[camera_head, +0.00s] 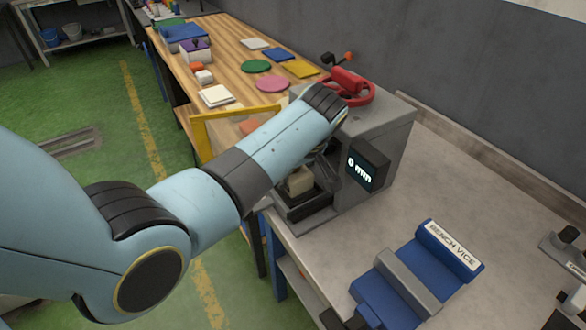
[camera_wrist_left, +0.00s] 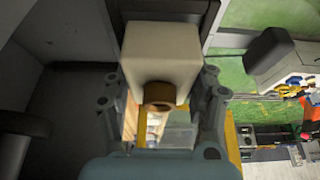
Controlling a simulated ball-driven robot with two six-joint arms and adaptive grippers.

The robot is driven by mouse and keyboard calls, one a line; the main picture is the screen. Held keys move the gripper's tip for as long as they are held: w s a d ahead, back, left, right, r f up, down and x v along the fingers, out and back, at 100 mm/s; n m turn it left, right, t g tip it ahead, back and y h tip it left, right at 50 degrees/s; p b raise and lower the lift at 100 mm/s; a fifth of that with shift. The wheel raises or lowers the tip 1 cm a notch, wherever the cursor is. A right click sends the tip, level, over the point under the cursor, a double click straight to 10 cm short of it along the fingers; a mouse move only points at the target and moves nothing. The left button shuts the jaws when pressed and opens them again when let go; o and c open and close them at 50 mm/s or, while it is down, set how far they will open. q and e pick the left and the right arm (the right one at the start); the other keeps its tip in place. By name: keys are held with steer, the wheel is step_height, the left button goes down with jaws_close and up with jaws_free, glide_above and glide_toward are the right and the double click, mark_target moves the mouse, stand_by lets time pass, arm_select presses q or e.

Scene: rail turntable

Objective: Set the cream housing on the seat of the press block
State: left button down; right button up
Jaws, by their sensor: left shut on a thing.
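The cream housing (camera_head: 299,181) is a pale block inside the opening of the grey press block (camera_head: 372,125). In the left wrist view the housing (camera_wrist_left: 160,48) shows a brass ring (camera_wrist_left: 160,94) at its near end. My left gripper (camera_wrist_left: 161,82) is shut on it, one finger on each side. In the head view my left arm reaches in from the left and hides most of that gripper. The dark seat area (camera_head: 308,208) lies below the housing; I cannot tell whether they touch. My right gripper is not in view.
A red handwheel (camera_head: 352,90) tops the press, and a display (camera_head: 367,170) reads 0 mm. A yellow frame (camera_head: 203,138) stands left of it. A blue bench vice (camera_head: 385,292) sits in front. A wooden table (camera_head: 228,58) behind holds coloured plates and boxes.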

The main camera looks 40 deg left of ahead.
arm_select(q)
steer(key=shift+f, duration=0.3)
steer(key=shift+c, duration=1.7)
jaws_free()
